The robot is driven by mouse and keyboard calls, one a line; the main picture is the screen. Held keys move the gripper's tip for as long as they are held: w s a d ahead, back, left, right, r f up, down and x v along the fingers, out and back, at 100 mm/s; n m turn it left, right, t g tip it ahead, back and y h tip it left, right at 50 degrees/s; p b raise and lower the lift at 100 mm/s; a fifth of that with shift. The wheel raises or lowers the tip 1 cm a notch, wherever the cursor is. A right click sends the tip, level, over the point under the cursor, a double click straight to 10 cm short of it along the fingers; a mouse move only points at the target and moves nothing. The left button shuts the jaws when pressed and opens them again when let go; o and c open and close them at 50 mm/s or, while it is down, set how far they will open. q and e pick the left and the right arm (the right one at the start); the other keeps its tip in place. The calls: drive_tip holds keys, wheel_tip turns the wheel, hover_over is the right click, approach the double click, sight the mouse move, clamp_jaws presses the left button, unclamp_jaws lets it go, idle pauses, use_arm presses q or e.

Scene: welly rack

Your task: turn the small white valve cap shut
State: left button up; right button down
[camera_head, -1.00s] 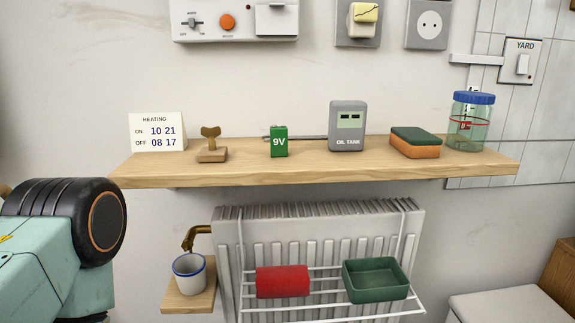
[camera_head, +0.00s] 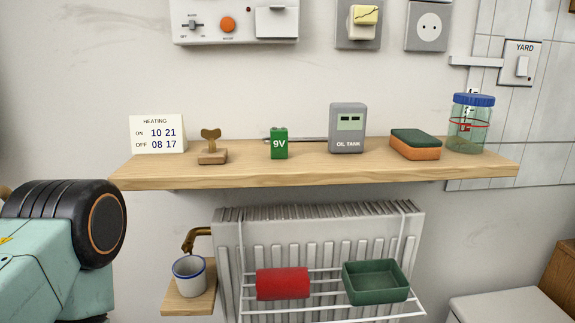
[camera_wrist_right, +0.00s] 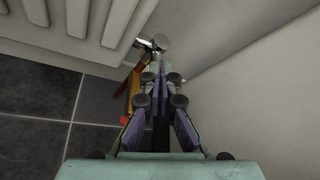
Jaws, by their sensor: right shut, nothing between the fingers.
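A small pale round cap (camera_wrist_right: 160,42), which looks like the valve cap, shows in the right wrist view beside a shiny metal fitting at the radiator's lower edge, near the wall corner. My right gripper (camera_wrist_right: 158,74) is shut and empty. Its fingertips point toward the cap and appear just below it in the picture; I cannot tell whether they touch it. The fingers hide part of what lies behind. In the head view the cap is not visible, and only a link of my arm shows at the left, without a gripper.
The radiator (camera_head: 320,240) carries a wire rack with a red roll (camera_head: 283,283) and a green tray (camera_head: 376,296). A shelf (camera_head: 320,176) with several objects runs above it. An orange-yellow object (camera_wrist_right: 134,88) lies left of my right fingers, over dark floor tiles (camera_wrist_right: 40,110).

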drive_tip(key=shift+s+a+f, duration=0.15)
drive_tip(key=shift+a+f, duration=0.4)
drive_tip(key=shift+a, duration=0.1)
drive_tip(key=shift+a+r, duration=0.1)
idle(0.4)
drive_tip(key=s+p, duration=0.1)
drive_tip(key=s, duration=0.3)
drive_tip(key=s+p, duration=0.1)
drive_tip(key=s, duration=0.1)
drive_tip(key=shift+r+p, duration=0.25)
drive_tip(key=shift+p, duration=0.1)
idle(0.3)
